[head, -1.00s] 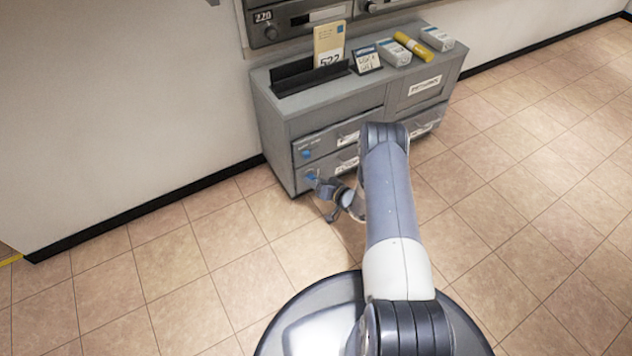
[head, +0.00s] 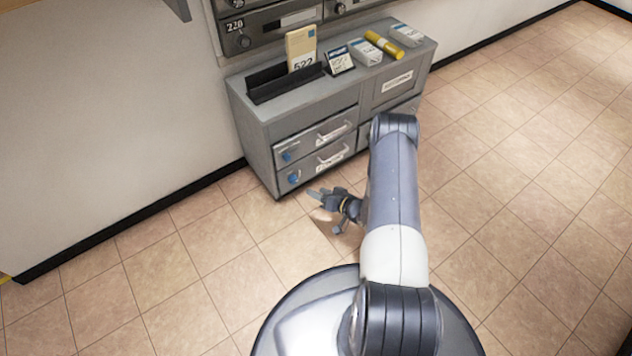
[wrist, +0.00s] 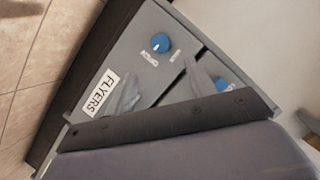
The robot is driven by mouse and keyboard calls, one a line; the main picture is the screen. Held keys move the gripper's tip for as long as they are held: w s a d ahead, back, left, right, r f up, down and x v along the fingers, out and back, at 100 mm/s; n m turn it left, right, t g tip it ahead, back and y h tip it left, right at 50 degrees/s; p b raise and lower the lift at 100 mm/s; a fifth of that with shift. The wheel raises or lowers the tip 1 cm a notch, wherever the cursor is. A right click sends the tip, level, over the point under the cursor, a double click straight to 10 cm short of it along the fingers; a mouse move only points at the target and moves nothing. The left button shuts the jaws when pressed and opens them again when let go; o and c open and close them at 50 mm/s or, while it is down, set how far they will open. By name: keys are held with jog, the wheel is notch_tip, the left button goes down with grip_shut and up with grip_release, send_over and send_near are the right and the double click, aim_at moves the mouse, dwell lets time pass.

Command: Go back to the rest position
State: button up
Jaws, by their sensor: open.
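My gripper (head: 320,193) is open and empty, low in front of the grey cabinet (head: 262,160). It is apart from the cabinet's left drawers, to the right of the lower blue knob (head: 294,177). The upper drawer (head: 318,140) and lower drawer (head: 318,165) look shut, each with a pale handle and a blue knob. In the wrist view, the finger tips show against the cabinet front (wrist: 150,75), with a "FLYERS" label (wrist: 99,92) and two blue knobs, one at upper middle (wrist: 160,43). My wrist hides the lower part of that view.
On the cabinet top are a black tray (head: 285,84), a cream 522 packet (head: 301,48), a small sign (head: 339,60), white boxes (head: 365,52) and a yellow tube (head: 384,45). Mailboxes (head: 270,25) hang above. The tiled floor (head: 520,190) at right is clear.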

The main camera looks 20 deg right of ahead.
aim_at(295, 181)
jog(key=b+x, duration=0.4)
jog(key=x, duration=0.6)
jog(key=shift+w+a+f, duration=0.25)
jog(key=shift+r, duration=0.1)
